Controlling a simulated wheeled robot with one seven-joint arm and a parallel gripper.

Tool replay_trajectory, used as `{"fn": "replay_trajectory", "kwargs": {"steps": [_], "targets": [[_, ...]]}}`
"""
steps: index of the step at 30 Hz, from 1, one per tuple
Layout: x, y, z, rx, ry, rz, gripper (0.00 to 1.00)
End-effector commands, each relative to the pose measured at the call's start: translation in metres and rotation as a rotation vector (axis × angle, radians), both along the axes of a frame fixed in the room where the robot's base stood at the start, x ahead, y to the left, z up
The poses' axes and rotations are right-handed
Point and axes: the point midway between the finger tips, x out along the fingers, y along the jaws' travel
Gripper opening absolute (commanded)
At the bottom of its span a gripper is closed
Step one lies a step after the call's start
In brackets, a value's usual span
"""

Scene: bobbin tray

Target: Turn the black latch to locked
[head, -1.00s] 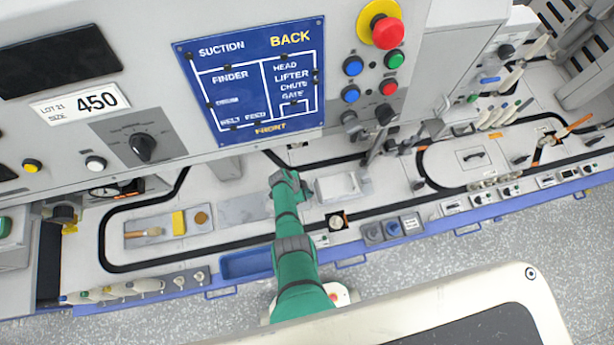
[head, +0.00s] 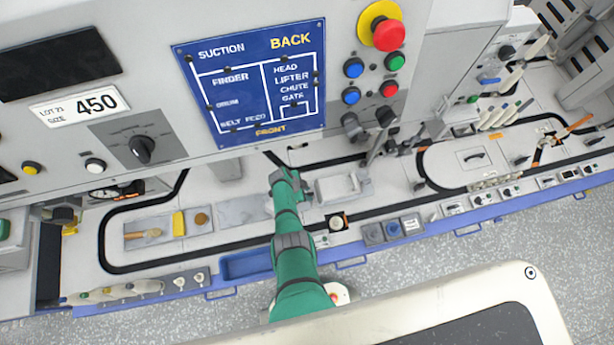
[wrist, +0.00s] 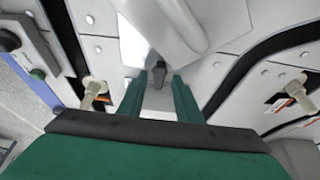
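A small black latch (wrist: 158,74) shows in the wrist view, on the light deck beside a pale grey housing. My gripper (wrist: 158,86) is open. Its two green fingers point at the latch, one on each side in the picture, with a gap visible on both sides. I cannot tell whether the fingertips are level with the latch or still short of it. In the head view my gripper (head: 304,192) is low over the deck at the left end of the pale housing (head: 336,189). The latch cannot be made out there.
A control panel with a blue diagram board (head: 255,82) and a red emergency button (head: 388,33) overhangs the deck. A black track (head: 150,264) loops around the deck. In the wrist view, pale knobbed posts (wrist: 94,88) stand left and right of the fingers.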

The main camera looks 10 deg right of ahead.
Motion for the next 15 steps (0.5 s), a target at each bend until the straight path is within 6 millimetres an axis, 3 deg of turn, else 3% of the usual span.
{"fn": "replay_trajectory", "kwargs": {"steps": [8,15], "targets": [[0.001,-0.001,0.008,-0.002,-0.003,-0.006,0.31],[0.001,0.009,0.031,-0.001,-0.004,-0.004,0.31]]}}
